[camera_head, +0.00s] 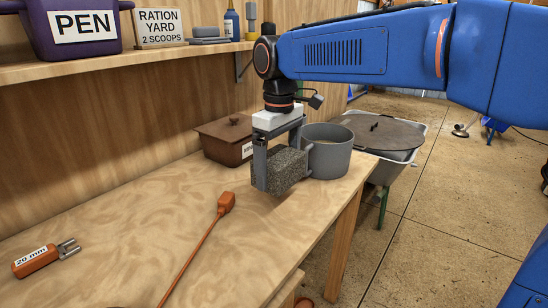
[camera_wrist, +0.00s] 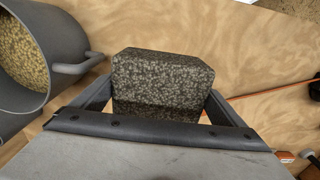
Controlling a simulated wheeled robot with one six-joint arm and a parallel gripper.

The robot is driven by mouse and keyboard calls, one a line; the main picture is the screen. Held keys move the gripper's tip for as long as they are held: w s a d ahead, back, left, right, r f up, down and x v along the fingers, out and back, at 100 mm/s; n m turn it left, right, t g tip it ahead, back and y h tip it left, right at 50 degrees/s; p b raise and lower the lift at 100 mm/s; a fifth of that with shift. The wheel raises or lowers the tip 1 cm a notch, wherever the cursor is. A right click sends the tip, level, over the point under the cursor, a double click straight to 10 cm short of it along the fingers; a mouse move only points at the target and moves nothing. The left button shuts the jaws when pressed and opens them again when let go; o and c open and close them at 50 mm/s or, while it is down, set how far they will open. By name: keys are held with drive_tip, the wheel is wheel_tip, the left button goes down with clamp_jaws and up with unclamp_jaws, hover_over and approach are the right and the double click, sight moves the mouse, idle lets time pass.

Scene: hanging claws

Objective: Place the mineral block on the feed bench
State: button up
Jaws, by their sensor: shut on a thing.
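The mineral block (camera_head: 275,172) is a dark grey speckled brick. My gripper (camera_head: 283,166) is shut on it, pointing down, with a finger on either side. The block is over the wooden feed bench (camera_head: 130,225), near its right edge, just in front of a grey pot. I cannot tell whether its underside touches the bench top or hangs slightly above it. In the wrist view the block (camera_wrist: 163,80) sits between the two fingers, its lower part hidden behind the gripper body.
A grey pot (camera_head: 328,158) of grain is close beside the block. A brown lidded box (camera_head: 224,139) stands behind. An orange rod-like tool (camera_head: 204,240) and an orange forked tool (camera_head: 40,260) lie on the bench. A shelf (camera_head: 130,62) runs above. The bench's left-middle is clear.

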sight(279, 155)
drive_tip(key=shift+f, duration=2.8)
drive_tip(key=o, duration=1.8)
drive_tip(key=shift+f, duration=0.15)
drive_tip(key=shift+c, duration=0.2)
wheel_tip(279, 155, up, 12)
drive_tip(key=shift+r, duration=0.15)
drive_tip(key=s+d+f+m+t, duration=0.1)
drive_tip(key=s+d+f+m, duration=0.1)
drive_tip(key=s+d+f, duration=0.4)
drive_tip(key=s+d+f+m+t, duration=0.1)
drive_tip(key=s+d+f+m, duration=0.15)
drive_tip(key=d, duration=0.65)
drive_tip(key=s+d+f+m+t, duration=0.1)
drive_tip(key=s+d+f+m, duration=0.2)
drive_tip(key=s+d, duration=0.3)
drive_tip(key=s+d+f+m+t, duration=0.1)
drive_tip(key=s+d+f+m, duration=0.2)
drive_tip(key=s+d+f, duration=0.3)
wheel_tip(279, 155, down, 3)
drive_tip(key=shift+s+f+t, duration=0.1)
drive_tip(key=shift+s+t, duration=0.15)
drive_tip(key=shift+t, duration=0.15)
